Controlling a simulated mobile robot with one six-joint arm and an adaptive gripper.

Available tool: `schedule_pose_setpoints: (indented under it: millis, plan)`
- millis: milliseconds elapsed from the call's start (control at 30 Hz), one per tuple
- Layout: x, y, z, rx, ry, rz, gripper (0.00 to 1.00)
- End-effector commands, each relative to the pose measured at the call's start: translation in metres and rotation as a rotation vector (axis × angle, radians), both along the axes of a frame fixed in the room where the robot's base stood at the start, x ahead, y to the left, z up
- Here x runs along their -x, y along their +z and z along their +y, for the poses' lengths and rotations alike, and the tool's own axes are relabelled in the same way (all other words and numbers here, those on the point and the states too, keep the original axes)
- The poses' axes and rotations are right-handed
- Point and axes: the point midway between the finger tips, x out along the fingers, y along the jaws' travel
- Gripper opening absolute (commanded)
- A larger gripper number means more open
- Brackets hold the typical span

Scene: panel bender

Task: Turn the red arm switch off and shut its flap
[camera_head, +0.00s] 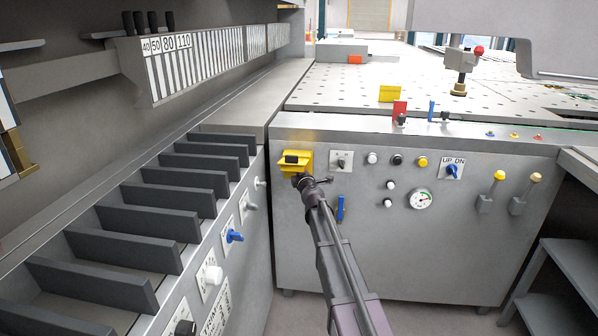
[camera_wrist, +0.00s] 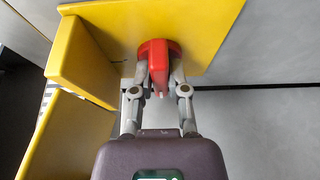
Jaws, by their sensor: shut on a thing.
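The red arm switch (camera_wrist: 157,64) stands out from a yellow plate (camera_wrist: 205,35) in the wrist view. My gripper (camera_wrist: 159,80) is shut on its red handle, one finger on each side. Yellow flap-like pieces (camera_wrist: 85,60) stand out at the left of the plate, and the switch is uncovered. I cannot tell exactly which piece is the flap. In the head view, the yellow switch housing (camera_head: 306,160) is at the upper left of the grey front panel. My gripper (camera_head: 300,181) reaches its lower edge there, and the red handle is hidden.
Right of the housing on the panel (camera_head: 310,250) are a small rotary switch (camera_head: 341,161), several buttons, a gauge (camera_head: 421,199) and a blue handle (camera_head: 340,208) close to my arm. A slotted rack (camera_head: 165,212) with knobs runs along the left. Open floor is hardly visible.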

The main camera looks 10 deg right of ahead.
Motion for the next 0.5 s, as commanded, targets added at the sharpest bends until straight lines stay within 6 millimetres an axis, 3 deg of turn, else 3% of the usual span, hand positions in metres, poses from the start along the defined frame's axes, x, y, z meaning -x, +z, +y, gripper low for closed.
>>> schedule_pose_setpoints:
  millis: [67, 100, 200, 500]
  plan:
    - [-0.0003, 0.0000, 0.0009, 0.003, 0.002, 0.000, 0.00]
    - [-0.0002, 0.0000, 0.0009, 0.002, 0.002, 0.000, 0.29]
    - [-0.0001, 0.0000, 0.0007, 0.002, 0.001, 0.000, 0.54]
    - [0.0002, 0.0000, 0.0003, 0.001, 0.000, 0.000, 0.54]
